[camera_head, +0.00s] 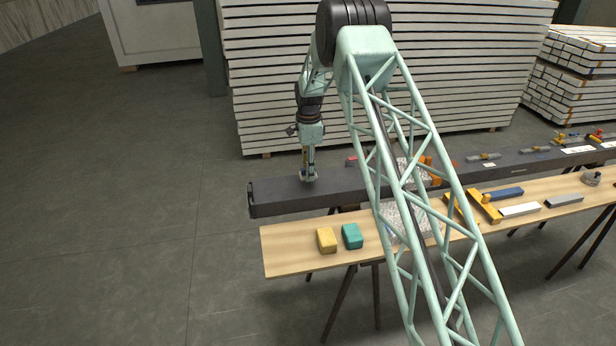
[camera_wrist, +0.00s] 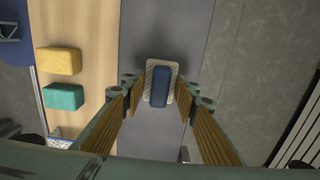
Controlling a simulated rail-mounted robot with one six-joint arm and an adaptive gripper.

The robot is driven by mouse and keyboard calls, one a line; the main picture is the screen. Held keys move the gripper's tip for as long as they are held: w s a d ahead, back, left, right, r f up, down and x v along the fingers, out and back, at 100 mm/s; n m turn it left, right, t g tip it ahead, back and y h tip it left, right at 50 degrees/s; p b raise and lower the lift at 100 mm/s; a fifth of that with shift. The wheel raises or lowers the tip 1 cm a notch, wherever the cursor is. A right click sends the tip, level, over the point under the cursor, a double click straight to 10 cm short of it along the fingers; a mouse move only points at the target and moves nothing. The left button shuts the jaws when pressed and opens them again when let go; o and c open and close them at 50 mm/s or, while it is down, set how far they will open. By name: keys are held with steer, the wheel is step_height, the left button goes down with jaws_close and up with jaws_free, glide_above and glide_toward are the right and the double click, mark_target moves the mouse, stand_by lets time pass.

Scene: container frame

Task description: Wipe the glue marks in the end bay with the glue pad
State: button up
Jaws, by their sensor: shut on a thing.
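My gripper (camera_head: 308,176) is low over the left end part of the long dark grey frame member (camera_head: 275,197). In the wrist view my gripper (camera_wrist: 160,88) has its fingers on either side of the glue pad (camera_wrist: 162,84), a pale rectangular pad with a dark blue grip on top. The pad lies flat against or just above the dark surface; I cannot tell whether it touches. No glue marks can be made out; the pad and fingers cover part of the surface. A small bluish-grey spot (camera_wrist: 184,154) shows on the member between the fingers, too unclear to name.
A yellow block (camera_head: 327,240) and a teal block (camera_head: 352,236) sit on the wooden bench (camera_head: 290,258) alongside. Orange clamps (camera_head: 484,206) and several bars lie farther right. White stacked panels (camera_head: 270,100) stand behind. Floor left of the frame is clear.

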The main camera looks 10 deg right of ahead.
steer(key=shift+w+a+r, duration=0.1)
steer(key=shift+w+r, duration=0.1)
steer(key=shift+r, duration=0.4)
steer(key=shift+s+r+p, duration=0.1)
steer(key=shift+r+p, duration=0.55)
steer(key=shift+r, duration=1.05)
